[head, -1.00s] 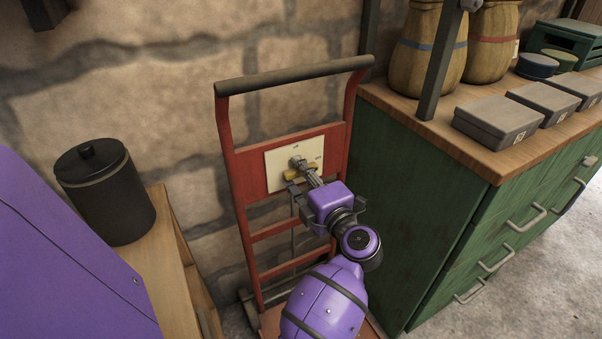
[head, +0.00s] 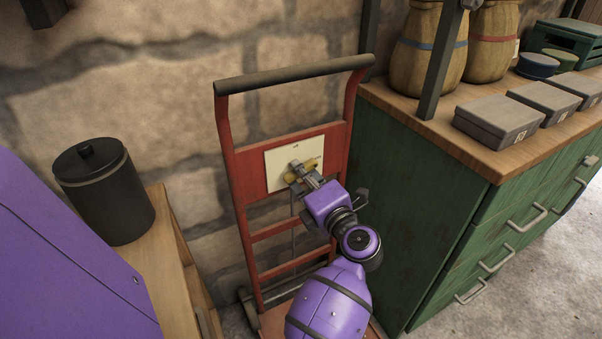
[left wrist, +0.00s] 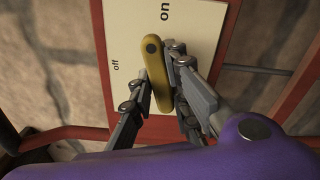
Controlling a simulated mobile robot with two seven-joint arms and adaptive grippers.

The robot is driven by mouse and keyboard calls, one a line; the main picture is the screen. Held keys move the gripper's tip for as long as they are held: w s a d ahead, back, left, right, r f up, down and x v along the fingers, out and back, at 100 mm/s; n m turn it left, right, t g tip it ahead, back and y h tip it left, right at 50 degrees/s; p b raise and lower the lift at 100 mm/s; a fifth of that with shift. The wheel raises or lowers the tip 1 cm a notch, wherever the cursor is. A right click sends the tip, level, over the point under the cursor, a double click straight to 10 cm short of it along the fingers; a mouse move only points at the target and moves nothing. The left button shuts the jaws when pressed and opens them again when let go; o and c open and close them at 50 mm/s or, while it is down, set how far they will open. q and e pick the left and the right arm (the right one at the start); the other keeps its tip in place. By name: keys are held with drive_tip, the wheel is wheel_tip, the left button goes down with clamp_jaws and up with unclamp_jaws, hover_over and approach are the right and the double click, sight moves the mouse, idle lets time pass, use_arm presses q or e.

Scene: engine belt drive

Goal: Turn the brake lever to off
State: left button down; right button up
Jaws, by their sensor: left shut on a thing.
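The brake lever (left wrist: 155,75) is a yellow bar on a cream plate (left wrist: 90,30). In the left wrist view its dark-dotted end lies by the word "on" (left wrist: 165,10); its other end points down the picture. The word "off" (left wrist: 116,64) is to its left. My left gripper (left wrist: 158,68) is shut on the lever, one finger on each side. In the head view the gripper (head: 300,173) is at the plate (head: 277,160) and partly hides the lever (head: 317,163). My right gripper is out of view.
The plate is on a red hand truck (head: 231,145) against a stone wall. A green drawer cabinet (head: 400,205) stands close on the right, with grey boxes (head: 495,120) on top. A black canister (head: 105,195) stands on a wooden surface at left.

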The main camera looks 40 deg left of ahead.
use_arm(q)
drive_tip(key=n, duration=0.2)
drive_tip(key=shift+f+n+b, duration=0.2)
drive_tip(key=shift+n+b, duration=0.15)
drive_tip(key=shift+n, duration=0.05)
drive_tip(key=n+b, duration=0.1)
drive_tip(key=n, duration=0.1)
drive_tip(key=shift+f+n, duration=0.1)
drive_tip(key=shift+n, duration=0.3)
drive_tip(key=n+b, duration=0.2)
drive_tip(key=n, duration=0.2)
drive_tip(key=shift+w, duration=0.1)
drive_tip(key=n+b, duration=0.2)
drive_tip(key=n, duration=0.1)
drive_tip(key=shift+d+n, duration=0.1)
drive_tip(key=shift+n, duration=0.3)
drive_tip(key=shift+w+n+b, duration=0.1)
drive_tip(key=shift+n+b, duration=0.25)
drive_tip(key=shift+n, duration=0.15)
drive_tip(key=c, duration=1.7)
unclamp_jaws()
